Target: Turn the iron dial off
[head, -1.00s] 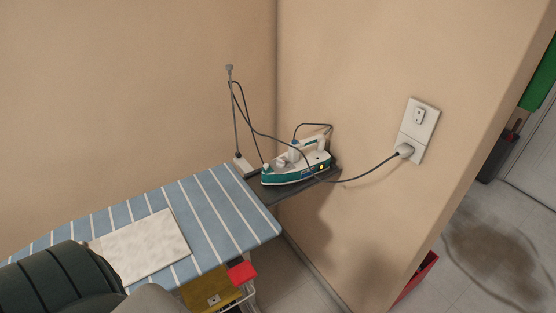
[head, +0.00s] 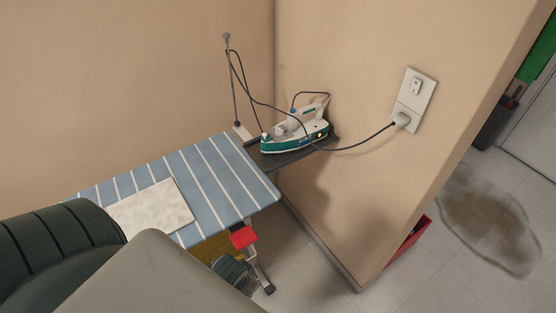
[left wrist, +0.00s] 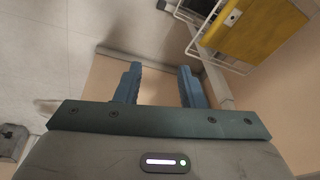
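The teal and white iron (head: 296,135) rests on a dark shelf (head: 290,158) at the end of the ironing board in the head view. A small yellow-orange light shows near its rear. The dial cannot be made out clearly at this size. The iron's cord runs to the plug (head: 401,119) in the wall outlet. In the left wrist view my left gripper (left wrist: 158,85) has its two blue fingers apart with nothing between them. It faces the floor and lower wall, and the iron is not in that view. My right gripper is not in view.
The striped blue ironing board (head: 225,180) carries a folded white cloth (head: 155,208). A metal cord holder (head: 233,80) stands behind the shelf. A yellow panel in a white wire frame (left wrist: 245,25) is near the left gripper. A wall corner and red object (head: 408,241) lie right.

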